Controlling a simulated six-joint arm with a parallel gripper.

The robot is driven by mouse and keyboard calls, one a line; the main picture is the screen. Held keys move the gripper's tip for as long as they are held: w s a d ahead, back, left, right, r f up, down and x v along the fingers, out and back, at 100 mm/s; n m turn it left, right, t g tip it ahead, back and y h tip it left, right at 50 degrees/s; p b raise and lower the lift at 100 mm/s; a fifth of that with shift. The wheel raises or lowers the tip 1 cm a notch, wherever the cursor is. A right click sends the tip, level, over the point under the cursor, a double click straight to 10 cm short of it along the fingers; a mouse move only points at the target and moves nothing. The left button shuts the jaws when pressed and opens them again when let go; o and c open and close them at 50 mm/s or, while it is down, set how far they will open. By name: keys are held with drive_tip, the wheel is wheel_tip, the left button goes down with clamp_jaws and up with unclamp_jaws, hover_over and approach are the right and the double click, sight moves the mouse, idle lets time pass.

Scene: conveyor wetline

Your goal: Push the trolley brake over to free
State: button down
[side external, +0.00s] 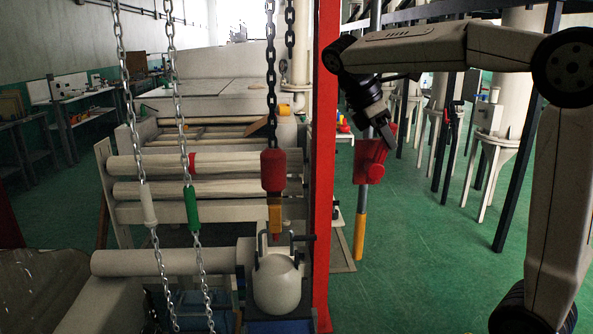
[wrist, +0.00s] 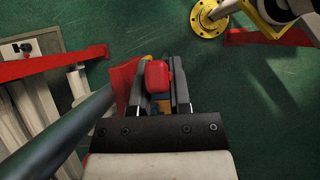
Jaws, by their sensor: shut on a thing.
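A red brake housing (side external: 369,163) is fixed on an upright pole to the right of the red column. In the wrist view the red housing (wrist: 124,84) shows beside the pole, partly hidden by my gripper. A rounded red knob (wrist: 157,77), which appears to be the brake handle, sits between my fingers. My gripper (side external: 387,136) reaches down from above right to the housing and is shut on the red knob, also seen in the wrist view (wrist: 162,92). The handle's setting and any markings cannot be read.
The pole (side external: 360,228) has a yellow lower part. A tall red column (side external: 323,150) stands close on its left. Chains, a red hook block (side external: 273,170) and a white round vessel (side external: 277,285) are further left. Green floor (side external: 430,270) is open to the right.

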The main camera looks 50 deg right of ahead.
drive_tip(key=shift+w+a+r+g+h, duration=0.1)
drive_tip(key=shift+w+a+g+h, duration=0.3)
drive_tip(key=shift+g+h, duration=0.2)
drive_tip(key=shift+w+a+r+g+h, duration=0.1)
drive_tip(key=shift+w+a+g+h, duration=0.25)
drive_tip(key=shift+g+h, duration=0.25)
drive_tip(key=c, duration=0.6)
unclamp_jaws()
drive_tip(key=shift+o, duration=0.2)
drive_tip(key=shift+d, duration=0.1)
